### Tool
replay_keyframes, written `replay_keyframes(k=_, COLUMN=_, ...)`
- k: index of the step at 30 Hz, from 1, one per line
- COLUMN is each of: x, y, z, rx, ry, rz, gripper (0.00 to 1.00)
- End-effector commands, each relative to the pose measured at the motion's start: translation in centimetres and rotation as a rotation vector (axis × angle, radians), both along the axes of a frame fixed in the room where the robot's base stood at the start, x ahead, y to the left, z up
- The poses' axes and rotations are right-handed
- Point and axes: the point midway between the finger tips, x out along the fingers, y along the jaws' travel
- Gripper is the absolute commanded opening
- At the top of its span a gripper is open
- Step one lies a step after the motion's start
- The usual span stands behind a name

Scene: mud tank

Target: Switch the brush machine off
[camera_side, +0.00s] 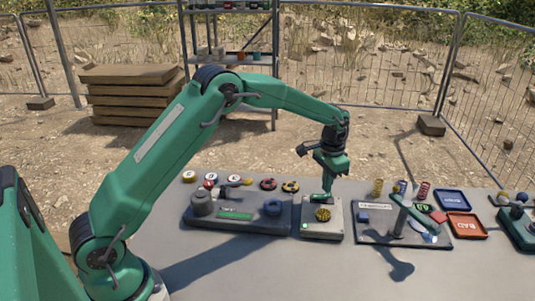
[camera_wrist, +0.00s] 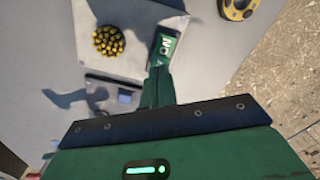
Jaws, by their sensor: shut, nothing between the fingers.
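The brush machine (camera_side: 322,232) is a pale box on the table with a round yellow-and-black brush (camera_side: 323,214) on top. The brush also shows at the upper left in the wrist view (camera_wrist: 108,41). A small green light (camera_side: 305,226) shows on the box. A green switch piece with white letters, seemingly ON upside down, shows right of the brush in the wrist view (camera_wrist: 168,44). My gripper (camera_side: 327,191) is shut and empty, pointing down over the back of the machine. Its fingers (camera_wrist: 157,84) reach the switch's near end; I cannot tell whether they touch it.
A dark tray (camera_side: 237,229) with parts stands left of the machine. A board (camera_side: 390,238) with a green upright stands right of it. Blue and red trays (camera_side: 466,226) lie farther right. The table front is clear.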

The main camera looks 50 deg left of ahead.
Motion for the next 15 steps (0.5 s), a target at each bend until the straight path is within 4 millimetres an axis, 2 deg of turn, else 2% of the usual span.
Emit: replay_keyframes(k=15, x=-0.01, y=0.0, z=-0.56, rx=0.0, ry=0.0, rz=0.0, gripper=0.0)
